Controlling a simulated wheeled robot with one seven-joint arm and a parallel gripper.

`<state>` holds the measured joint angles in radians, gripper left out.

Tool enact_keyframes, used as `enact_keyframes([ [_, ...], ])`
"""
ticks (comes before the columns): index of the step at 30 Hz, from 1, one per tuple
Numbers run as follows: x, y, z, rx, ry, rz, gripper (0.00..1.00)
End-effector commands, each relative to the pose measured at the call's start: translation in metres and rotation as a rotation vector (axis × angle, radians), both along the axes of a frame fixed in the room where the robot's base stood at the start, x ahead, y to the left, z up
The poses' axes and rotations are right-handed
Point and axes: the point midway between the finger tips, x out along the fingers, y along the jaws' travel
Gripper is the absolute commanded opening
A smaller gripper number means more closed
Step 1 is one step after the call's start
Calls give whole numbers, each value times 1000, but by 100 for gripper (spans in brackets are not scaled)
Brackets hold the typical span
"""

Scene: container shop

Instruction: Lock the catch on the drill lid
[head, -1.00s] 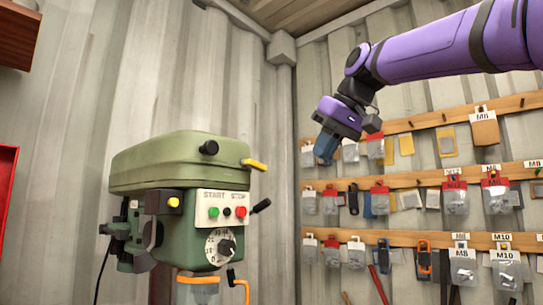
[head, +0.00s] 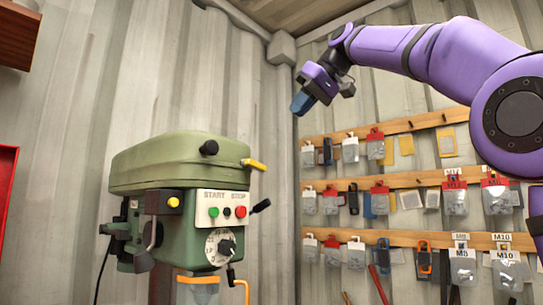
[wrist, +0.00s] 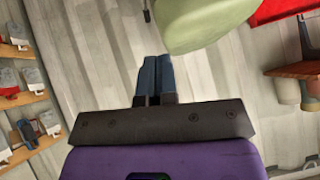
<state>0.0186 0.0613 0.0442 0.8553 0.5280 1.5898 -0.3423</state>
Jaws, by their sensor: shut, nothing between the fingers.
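The drill (head: 195,210) is a green bench machine at the left of the head view, and its rounded green lid (head: 165,165) sits down on the body. A yellow-ended lever (head: 253,164), which looks like the catch, sticks out from the lid's right end. A black knob (head: 208,147) is on the lid's front side. My gripper (head: 300,105) is shut and empty, above and to the right of the lid, clear of it. In the wrist view my blue fingers (wrist: 157,62) are together, with the lid (wrist: 200,22) beyond them. The lever cannot be made out there.
A START/STOP panel (head: 221,205) and a black-knobbed handle (head: 261,206) are on the drill's front. Wooden rails (head: 420,178) with hanging packets line the right wall. A red-edged panel (head: 8,200) is at far left. The air above the lid is free.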

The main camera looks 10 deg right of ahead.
Motion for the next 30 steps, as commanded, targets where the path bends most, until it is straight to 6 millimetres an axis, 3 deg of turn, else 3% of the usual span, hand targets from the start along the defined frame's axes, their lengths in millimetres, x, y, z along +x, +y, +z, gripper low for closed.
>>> enact_keyframes([
  [8, 8, 9, -11, 1, 3, 1, 0],
  [22, 50, 53, -72, -1, 4, 2, 0],
  [30, 46, 56, -100, -1, 1, -1, 0],
])
